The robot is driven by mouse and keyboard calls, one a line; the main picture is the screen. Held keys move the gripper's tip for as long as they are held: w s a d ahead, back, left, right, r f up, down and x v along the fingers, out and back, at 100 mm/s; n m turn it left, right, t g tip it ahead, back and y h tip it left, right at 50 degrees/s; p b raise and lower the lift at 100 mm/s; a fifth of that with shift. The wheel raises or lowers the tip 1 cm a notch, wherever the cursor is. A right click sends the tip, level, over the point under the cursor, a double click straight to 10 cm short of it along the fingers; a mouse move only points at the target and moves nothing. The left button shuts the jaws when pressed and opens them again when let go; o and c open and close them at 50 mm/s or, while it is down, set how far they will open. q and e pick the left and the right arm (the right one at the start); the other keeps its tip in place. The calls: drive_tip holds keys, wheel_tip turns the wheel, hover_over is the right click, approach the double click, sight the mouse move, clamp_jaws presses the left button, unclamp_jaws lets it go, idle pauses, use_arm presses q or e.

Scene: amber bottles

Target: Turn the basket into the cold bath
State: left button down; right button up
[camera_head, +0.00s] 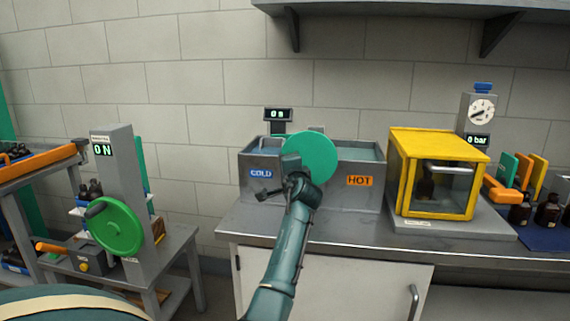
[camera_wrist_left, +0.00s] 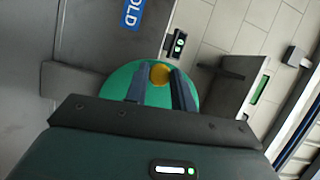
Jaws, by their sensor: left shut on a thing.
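A grey double bath (camera_head: 320,190) stands on the bench, with a blue COLD label (camera_head: 261,173) on its left part and an orange HOT label (camera_head: 359,181) on its right part. A round green disc (camera_head: 312,152) stands above the bath's middle. My left gripper (camera_head: 291,164) is at the disc's left edge in the head view. In the left wrist view, my left gripper (camera_wrist_left: 160,78) is shut on a yellow knob (camera_wrist_left: 160,73) in front of the green disc (camera_wrist_left: 120,82). No basket can be made out. My right gripper is out of view.
A yellow-framed cabinet (camera_head: 437,145) holding a brown bottle stands right of the bath. A gauge post (camera_head: 480,118) and brown bottles (camera_head: 520,213) are farther right. A stand with a green wheel (camera_head: 116,226) is at the left. A shelf (camera_head: 400,8) hangs above.

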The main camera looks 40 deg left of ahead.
use_arm(q)
drive_tip(key=shift+f+n, duration=0.3)
idle(0.5)
drive_tip(key=c, duration=1.2)
unclamp_jaws()
drive_tip(key=shift+r, duration=0.1)
drive_tip(key=shift+d, duration=0.1)
drive_tip(key=v, duration=1.3)
drive_tip(key=shift+r, duration=0.15)
